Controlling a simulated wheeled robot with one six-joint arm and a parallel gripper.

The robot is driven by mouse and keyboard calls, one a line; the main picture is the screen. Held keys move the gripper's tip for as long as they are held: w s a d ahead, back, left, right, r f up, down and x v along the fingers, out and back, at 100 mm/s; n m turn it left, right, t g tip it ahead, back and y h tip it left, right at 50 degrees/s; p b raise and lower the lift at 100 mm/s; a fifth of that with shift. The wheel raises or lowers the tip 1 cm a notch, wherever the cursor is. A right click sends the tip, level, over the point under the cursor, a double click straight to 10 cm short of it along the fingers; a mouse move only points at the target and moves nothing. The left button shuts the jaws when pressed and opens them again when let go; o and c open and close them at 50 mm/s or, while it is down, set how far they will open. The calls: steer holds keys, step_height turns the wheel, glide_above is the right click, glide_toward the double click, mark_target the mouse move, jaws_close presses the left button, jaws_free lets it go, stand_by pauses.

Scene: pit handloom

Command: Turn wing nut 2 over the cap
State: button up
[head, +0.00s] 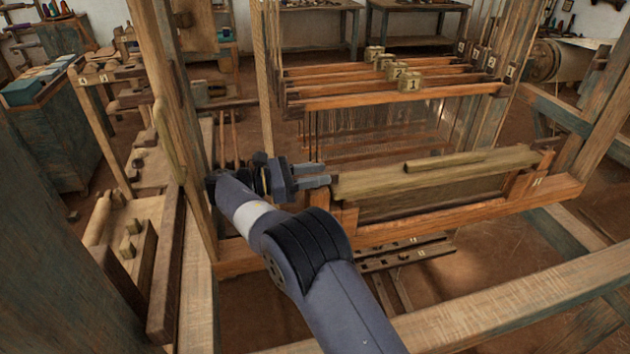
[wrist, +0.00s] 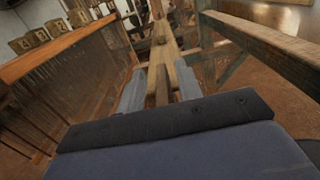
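The cap looks to be the long wooden bar (head: 400,180) along the top of the batten frame; it also shows in the wrist view (wrist: 161,52), running away from me. My gripper (head: 328,174) is at the bar's left end, its fingers pointing right along it. In the wrist view the two fingers (wrist: 160,92) stand apart, with brown wood showing between or beyond them. I cannot tell whether they touch it. I cannot make out wing nut 2 in either view; it is too small or hidden. A loose-looking wooden strip (head: 444,162) lies on top of the bar.
Heddle shafts (head: 400,97) with numbered blocks hang behind the bar; they are at left in the wrist view (wrist: 55,52). A loom post (head: 172,110) stands left of my gripper. A front beam (head: 480,305) crosses below. Treadles (head: 405,255) lie under the frame.

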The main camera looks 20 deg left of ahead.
step_height(320, 180, up, 8)
steer(key=shift+r, duration=0.1)
stand_by(0.4)
step_height(320, 180, down, 10)
steer(key=shift+f+p, duration=0.1)
steer(key=shift+p, duration=0.25)
steer(key=shift+b, duration=0.4)
steer(key=shift+t, duration=0.3)
steer(key=shift+r+p, duration=0.2)
steer(key=shift+p, duration=0.2)
